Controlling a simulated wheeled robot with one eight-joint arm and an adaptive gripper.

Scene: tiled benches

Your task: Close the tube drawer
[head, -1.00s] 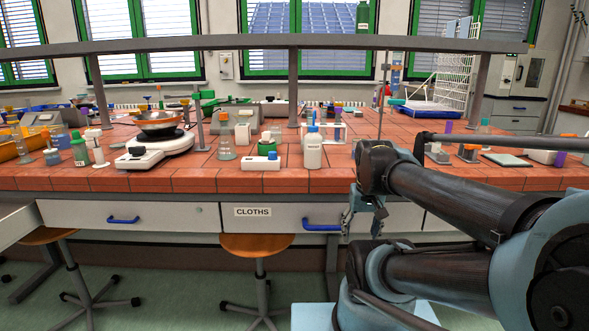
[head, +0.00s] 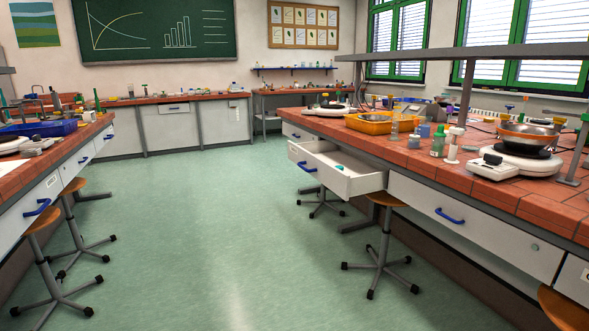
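An open drawer (head: 352,184) sticks out from the front of the right bench (head: 436,160) in the head view. It is white with a blue handle (head: 307,166) on its front, and a small green-blue item (head: 340,168) lies inside. No label is readable on it, so I cannot tell whether it is the tube drawer. The drawer nearer to me (head: 470,220) is shut, with a blue handle (head: 449,217). My gripper is not in view.
Green floor (head: 200,220) lies clear between the left bench (head: 60,165) and the right bench. Stools (head: 378,245) stand by the right bench, one close to the open drawer. More stools (head: 50,260) stand at the left bench.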

